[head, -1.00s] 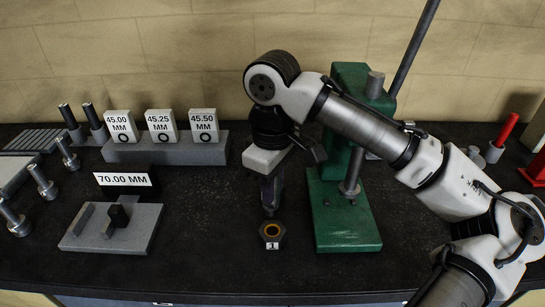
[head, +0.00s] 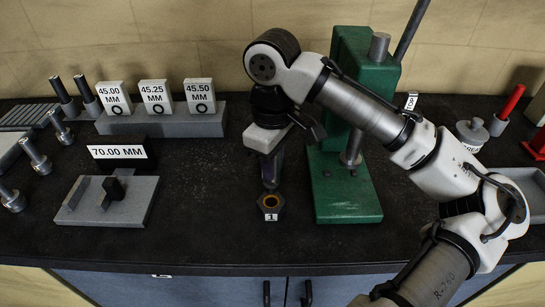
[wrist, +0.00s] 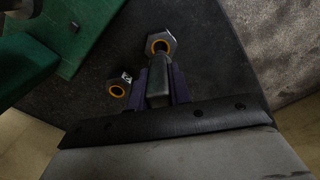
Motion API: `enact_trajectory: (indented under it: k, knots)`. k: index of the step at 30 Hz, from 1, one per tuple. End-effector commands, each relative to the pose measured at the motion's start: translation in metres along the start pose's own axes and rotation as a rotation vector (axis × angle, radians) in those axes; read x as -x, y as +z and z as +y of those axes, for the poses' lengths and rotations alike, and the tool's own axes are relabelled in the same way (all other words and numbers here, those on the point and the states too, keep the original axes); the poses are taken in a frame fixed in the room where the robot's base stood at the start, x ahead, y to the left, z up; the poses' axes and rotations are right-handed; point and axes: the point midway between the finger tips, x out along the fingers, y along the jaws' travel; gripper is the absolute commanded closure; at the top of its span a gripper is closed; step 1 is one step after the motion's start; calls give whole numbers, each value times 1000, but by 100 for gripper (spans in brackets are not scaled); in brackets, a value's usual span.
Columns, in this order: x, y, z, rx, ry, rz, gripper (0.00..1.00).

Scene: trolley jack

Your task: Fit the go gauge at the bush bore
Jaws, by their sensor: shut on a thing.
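My gripper (head: 270,186) points down just behind and above the bush (head: 270,205), a dark hexagonal piece with a yellow ring and a "1" tag, on the black bench. In the wrist view, the purple fingers (wrist: 160,88) are shut on a dark grey piece (wrist: 158,82), which I take to be the go gauge. The tagged bush (wrist: 118,91) shows to the left of the fingers. A larger, lighter hexagonal part with a yellow ring (wrist: 160,43) shows past the fingertips; I cannot tell whether it belongs to the held piece. The gauge's tip is hidden.
The green press (head: 345,195) stands close right of the bush. To the left are a grey block (head: 105,205) with a "70.00 MM" sign (head: 118,152) and a stand (head: 165,125) bearing several size labels. Bench between them and the bush is clear.

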Motion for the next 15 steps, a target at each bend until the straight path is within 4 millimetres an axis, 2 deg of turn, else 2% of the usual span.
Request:
enact_trajectory:
  k: [1,6,15]
  knots:
    - [-8,0,0,0,-1,1,100]
    - [-20,0,0,0,-1,0,100]
    - [-26,0,0,0,0,0,100]
